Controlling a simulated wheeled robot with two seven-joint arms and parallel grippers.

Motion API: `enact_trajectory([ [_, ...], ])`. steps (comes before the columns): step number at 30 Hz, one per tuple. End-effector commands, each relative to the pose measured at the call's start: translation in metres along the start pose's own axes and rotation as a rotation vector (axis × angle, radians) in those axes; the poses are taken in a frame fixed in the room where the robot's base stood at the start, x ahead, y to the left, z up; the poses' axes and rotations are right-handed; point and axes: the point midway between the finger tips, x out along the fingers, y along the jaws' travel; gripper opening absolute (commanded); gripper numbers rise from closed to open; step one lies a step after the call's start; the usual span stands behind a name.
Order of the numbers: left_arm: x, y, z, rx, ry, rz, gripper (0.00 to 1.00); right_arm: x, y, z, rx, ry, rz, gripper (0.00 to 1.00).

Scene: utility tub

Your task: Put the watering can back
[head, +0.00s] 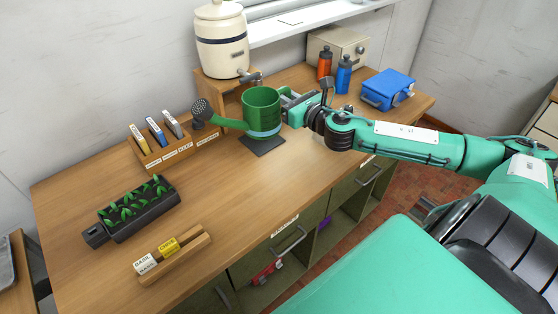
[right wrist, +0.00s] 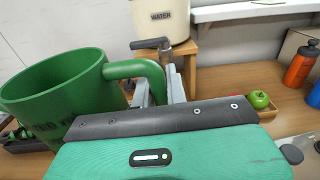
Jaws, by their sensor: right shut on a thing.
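The green watering can (head: 262,103) is upright at the dark square mat (head: 264,147) on the wooden bench. Its spout points left, ending in a grey rose (head: 202,109). I cannot tell whether its base touches the mat. My right gripper (head: 289,102) is at the can's right side, shut on its handle. In the right wrist view the green can (right wrist: 55,95) fills the left, and its handle (right wrist: 135,70) runs between the fingers of my right gripper (right wrist: 158,90). My left gripper is not in view.
A water crock (head: 221,42) with a tap stands on a wooden stand behind the can. A seed packet rack (head: 165,152) is left of it, near the rose. A seedling tray (head: 140,208) lies front left. Bottles and a blue box (head: 388,90) stand right.

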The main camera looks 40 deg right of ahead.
Motion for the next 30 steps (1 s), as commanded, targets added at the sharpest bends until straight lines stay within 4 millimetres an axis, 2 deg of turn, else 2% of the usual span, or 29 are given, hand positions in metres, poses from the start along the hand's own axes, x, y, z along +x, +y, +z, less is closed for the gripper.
enact_trajectory([
  [6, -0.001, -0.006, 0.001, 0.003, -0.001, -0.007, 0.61, 0.0, 0.002, -0.047, 0.007, 0.003, -0.003, 0.0],
  [18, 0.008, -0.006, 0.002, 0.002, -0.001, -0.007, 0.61, 0.0, 0.004, -0.127, 0.006, 0.0, -0.003, 0.0],
  [21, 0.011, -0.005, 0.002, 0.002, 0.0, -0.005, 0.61, 0.0, 0.005, -0.141, 0.004, 0.0, -0.002, 0.0],
  [30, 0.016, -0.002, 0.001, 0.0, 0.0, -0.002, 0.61, 0.0, 0.006, -0.162, 0.005, 0.001, -0.001, 0.0],
])
